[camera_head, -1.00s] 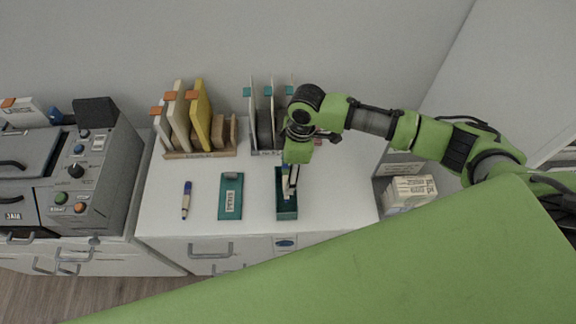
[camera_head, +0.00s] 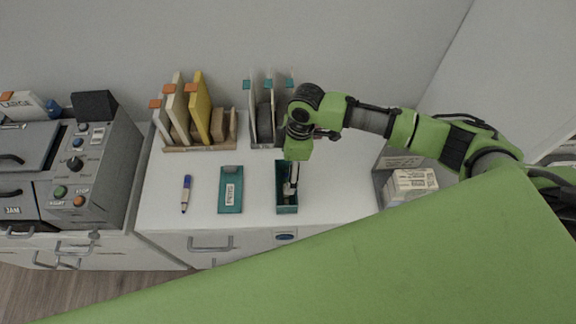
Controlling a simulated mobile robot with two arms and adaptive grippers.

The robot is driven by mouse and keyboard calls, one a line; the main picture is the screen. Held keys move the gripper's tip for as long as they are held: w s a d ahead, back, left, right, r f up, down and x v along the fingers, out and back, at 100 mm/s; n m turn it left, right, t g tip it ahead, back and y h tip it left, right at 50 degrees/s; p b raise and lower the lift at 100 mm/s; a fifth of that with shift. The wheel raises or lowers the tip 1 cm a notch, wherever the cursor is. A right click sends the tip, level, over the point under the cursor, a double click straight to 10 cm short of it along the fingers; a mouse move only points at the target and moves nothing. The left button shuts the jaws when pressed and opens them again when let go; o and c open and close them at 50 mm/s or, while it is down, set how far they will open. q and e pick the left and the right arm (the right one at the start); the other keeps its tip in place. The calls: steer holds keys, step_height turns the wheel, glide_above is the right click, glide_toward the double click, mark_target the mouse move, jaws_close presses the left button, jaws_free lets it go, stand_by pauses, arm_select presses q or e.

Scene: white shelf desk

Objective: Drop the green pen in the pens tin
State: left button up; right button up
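A dark teal open tin (camera_head: 287,209) stands near the front edge of the white desk top. My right gripper (camera_head: 291,187) comes down over it from above, its fingertips at or inside the tin's opening. The fingers are small and partly covered by my arm, so I cannot tell whether they are open or shut. I cannot make out a green pen; the tin's inside is dark and partly hidden. A pen with a blue cap and pale body (camera_head: 186,193) lies on the desk to the left. My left gripper is out of view.
A flat teal piece with a white label (camera_head: 230,190) lies left of the tin. Book racks (camera_head: 201,146) with folders stand behind. A grey control machine (camera_head: 85,165) is at far left, and a box of pale packets (camera_head: 411,183) is at right.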

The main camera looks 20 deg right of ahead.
step_height(320, 180, up, 12)
steer(key=d, duration=0.2)
stand_by(0.4)
steer(key=shift+s+f, duration=0.1)
stand_by(0.4)
